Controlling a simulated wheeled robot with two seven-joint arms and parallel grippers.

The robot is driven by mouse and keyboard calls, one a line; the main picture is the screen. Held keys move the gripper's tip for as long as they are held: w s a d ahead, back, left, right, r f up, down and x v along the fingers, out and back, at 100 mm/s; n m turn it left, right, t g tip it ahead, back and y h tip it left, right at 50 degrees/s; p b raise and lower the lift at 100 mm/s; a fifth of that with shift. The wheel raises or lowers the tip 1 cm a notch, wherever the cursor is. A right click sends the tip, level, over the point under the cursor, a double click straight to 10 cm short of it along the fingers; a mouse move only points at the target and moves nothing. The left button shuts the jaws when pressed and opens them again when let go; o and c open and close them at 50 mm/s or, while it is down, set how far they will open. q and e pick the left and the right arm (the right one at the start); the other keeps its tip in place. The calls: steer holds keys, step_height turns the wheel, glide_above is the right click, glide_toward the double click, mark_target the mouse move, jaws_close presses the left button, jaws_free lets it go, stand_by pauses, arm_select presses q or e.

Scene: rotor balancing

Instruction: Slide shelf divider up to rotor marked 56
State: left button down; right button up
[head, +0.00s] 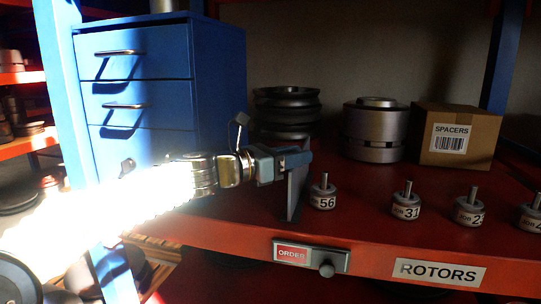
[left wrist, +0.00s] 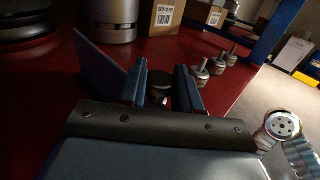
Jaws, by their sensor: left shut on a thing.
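The shelf divider (head: 294,192) is a thin grey-blue upright plate on the red shelf. The rotor marked 56 (head: 323,197) is a small grey cylinder with a shaft, standing just right of the divider. I cannot tell whether they touch. My left gripper (head: 297,158) reaches in from the left and is shut on the divider's upper part. In the left wrist view the divider (left wrist: 100,58) slants beside the left finger, and a dark rotor (left wrist: 160,90) shows beyond the fingers. My right gripper is not in view.
Rotors marked 31 (head: 406,205) and others stand in a row to the right. A SPACERS box (head: 455,136) and metal cylinders (head: 375,132) stand behind. A blue drawer cabinet (head: 150,80) is at left. An ORDER panel (head: 311,256) is on the shelf's front edge.

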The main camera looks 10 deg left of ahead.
arm_select(q)
steer(key=shift+d, duration=0.5)
steer(key=c, duration=0.8)
jaws_free()
steer(key=shift+a, duration=0.1)
steer(key=shift+s+a, duration=0.2)
steer(key=b+v, duration=0.2)
steer(key=v, duration=1.1)
steer(key=shift+s, duration=0.15)
